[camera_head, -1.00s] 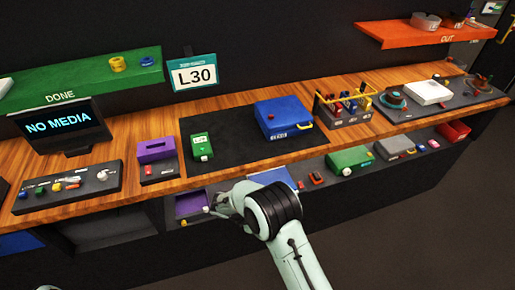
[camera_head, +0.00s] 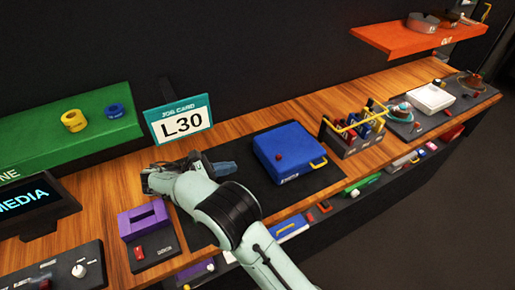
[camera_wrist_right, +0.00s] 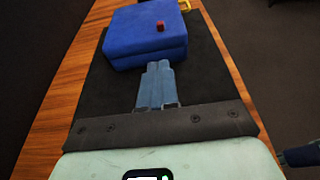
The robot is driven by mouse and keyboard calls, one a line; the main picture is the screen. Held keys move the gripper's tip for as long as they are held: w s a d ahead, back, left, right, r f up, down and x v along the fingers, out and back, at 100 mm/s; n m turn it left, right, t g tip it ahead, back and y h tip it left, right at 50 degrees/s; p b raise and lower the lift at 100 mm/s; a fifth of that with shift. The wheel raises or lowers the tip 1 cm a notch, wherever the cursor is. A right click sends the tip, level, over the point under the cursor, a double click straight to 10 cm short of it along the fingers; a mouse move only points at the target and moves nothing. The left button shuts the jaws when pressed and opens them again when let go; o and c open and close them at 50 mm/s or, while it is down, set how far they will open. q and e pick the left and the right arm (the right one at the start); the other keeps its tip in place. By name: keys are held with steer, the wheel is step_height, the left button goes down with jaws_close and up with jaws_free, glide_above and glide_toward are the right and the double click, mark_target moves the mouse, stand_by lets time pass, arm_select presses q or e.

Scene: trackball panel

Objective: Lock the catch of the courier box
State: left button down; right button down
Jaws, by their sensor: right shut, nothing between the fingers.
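The blue box (camera_head: 290,150), which I take as the courier box, sits closed on the dark mat (camera_head: 262,200), with a small red knob (camera_head: 278,156) on top and a yellow handle (camera_head: 319,163) at its front right. My right gripper (camera_head: 232,168) is shut and empty over the mat, left of the box. In the right wrist view the fingertips (camera_wrist_right: 158,66) point at the near side of the blue box (camera_wrist_right: 147,40); whether they touch it I cannot tell. The red knob (camera_wrist_right: 160,25) shows there, up on the lid.
The job card reading L30 (camera_head: 180,124) stands behind the mat. A purple box (camera_head: 143,220) is at the left. A rack with yellow handles (camera_head: 352,136) stands right of the blue box. Green (camera_head: 60,135) and orange (camera_head: 415,38) shelves overhang the back.

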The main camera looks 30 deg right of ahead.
arm_select(q)
steer(key=shift+s, duration=0.25)
arm_select(e)
steer(key=shift+s, duration=0.25)
steer(key=shift+d, duration=0.1)
glide_toward(276, 157)
steer(key=x, duration=0.5)
steer(key=shift+s+d+f+b, duration=0.1)
steer(key=shift+d+b, duration=0.05)
steer(key=shift+b, duration=0.25)
arm_select(q)
steer(key=shift+s+f, duration=0.25)
steer(key=shift+f, duration=0.2)
arm_select(e)
steer(key=shift+d, duration=0.6)
